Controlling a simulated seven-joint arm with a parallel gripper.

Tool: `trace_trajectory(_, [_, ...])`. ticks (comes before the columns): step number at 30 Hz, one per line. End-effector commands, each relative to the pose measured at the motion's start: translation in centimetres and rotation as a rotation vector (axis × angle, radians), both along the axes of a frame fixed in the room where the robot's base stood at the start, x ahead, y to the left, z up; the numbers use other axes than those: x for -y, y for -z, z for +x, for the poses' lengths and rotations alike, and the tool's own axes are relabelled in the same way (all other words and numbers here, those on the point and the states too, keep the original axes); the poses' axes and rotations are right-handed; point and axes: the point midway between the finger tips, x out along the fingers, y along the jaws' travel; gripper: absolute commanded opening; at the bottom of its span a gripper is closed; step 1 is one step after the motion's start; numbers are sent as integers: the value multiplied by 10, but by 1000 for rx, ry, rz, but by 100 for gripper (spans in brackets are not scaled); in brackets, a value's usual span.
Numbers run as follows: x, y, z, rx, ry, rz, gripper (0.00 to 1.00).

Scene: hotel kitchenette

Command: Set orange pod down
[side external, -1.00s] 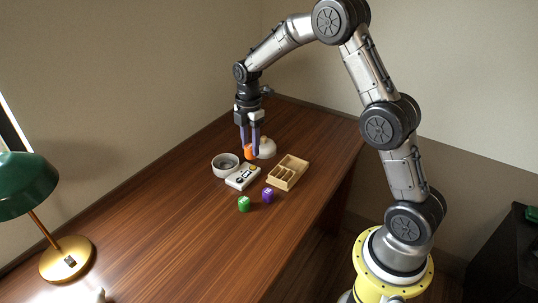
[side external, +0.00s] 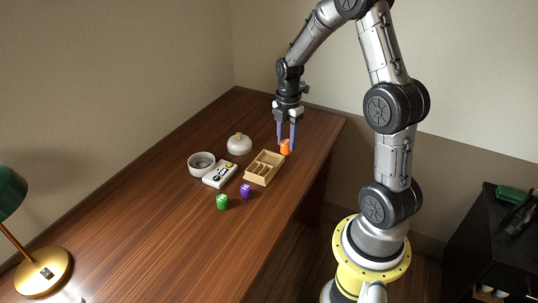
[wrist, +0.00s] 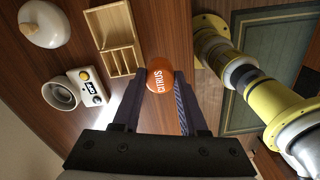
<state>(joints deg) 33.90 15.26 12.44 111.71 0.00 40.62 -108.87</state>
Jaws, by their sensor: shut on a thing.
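The orange pod (side external: 285,147) is between the fingers of my gripper (side external: 285,143), just right of the wooden tray's far end. In the wrist view the orange pod (wrist: 160,76), with "CITRUS" lettering on it, sits between the fingertips of my gripper (wrist: 158,84). My gripper is shut on it. Whether the pod touches the table or hangs just above it, I cannot tell. The compartmented wooden tray (side external: 251,179) lies left of the pod; it also shows in the wrist view (wrist: 102,32). A green pod (side external: 222,202) and a purple pod (side external: 246,192) stand in front of the tray.
A brass lamp (side external: 43,277) is at the near left. The table's right edge is close to the pod.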

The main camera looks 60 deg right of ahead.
Motion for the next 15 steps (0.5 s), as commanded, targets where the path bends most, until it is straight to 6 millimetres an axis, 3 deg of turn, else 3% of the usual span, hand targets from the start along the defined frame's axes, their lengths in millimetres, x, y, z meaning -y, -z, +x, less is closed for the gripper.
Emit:
trace_trajectory(7, [29,24,44,0,-1,0,0])
trace_trajectory(15, [49,65,74,-1,-1,0,0])
